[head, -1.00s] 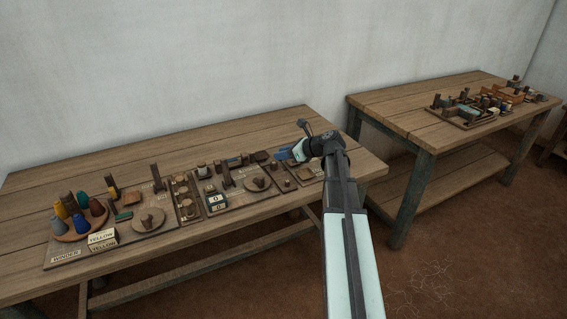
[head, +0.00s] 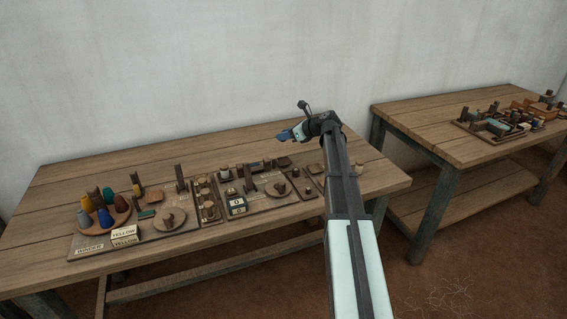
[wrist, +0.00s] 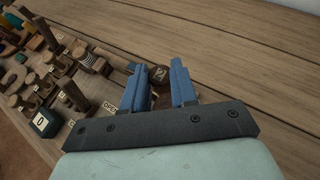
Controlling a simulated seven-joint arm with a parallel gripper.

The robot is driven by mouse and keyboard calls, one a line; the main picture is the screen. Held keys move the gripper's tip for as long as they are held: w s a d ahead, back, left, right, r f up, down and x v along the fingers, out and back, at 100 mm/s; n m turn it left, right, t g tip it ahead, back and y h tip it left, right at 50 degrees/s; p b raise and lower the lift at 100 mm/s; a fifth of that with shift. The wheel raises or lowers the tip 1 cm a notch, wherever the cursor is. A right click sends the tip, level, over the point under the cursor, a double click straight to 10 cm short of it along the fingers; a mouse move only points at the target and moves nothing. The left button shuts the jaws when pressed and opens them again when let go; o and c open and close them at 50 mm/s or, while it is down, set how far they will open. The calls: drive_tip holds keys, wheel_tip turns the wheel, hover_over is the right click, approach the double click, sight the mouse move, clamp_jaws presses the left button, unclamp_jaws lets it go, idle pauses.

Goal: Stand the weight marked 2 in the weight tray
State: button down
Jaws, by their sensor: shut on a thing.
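My gripper (head: 288,135) is raised above the back of the near table, over the right part of the boards. In the wrist view its blue fingers (wrist: 157,70) are closed on a small dark round weight marked 2 (wrist: 160,74). In the head view the weight is too small to make out. A narrow board with several round knobbed pieces (head: 208,207) lies mid-table; I cannot tell whether it is the weight tray.
A counter block marked 0 (head: 237,204) stands mid-table, also in the wrist view (wrist: 43,123). Upright posts (head: 180,178) rise from the boards. The table's back strip is bare.

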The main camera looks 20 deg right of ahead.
sight(287, 163)
drive_tip(key=shift+d+f, duration=0.1)
drive_tip(key=shift+f, duration=4.85)
drive_tip(key=shift+f, duration=0.15)
drive_tip(key=c, duration=1.2)
unclamp_jaws()
drive_tip(key=shift+o, duration=0.2)
drive_tip(key=shift+s+d+r, duration=0.1)
drive_tip(key=shift+r, duration=0.1)
drive_tip(key=v, duration=1.1)
drive_tip(key=shift+s+r, duration=0.2)
drive_tip(key=shift+s, duration=0.1)
drive_tip(key=shift+d, duration=0.1)
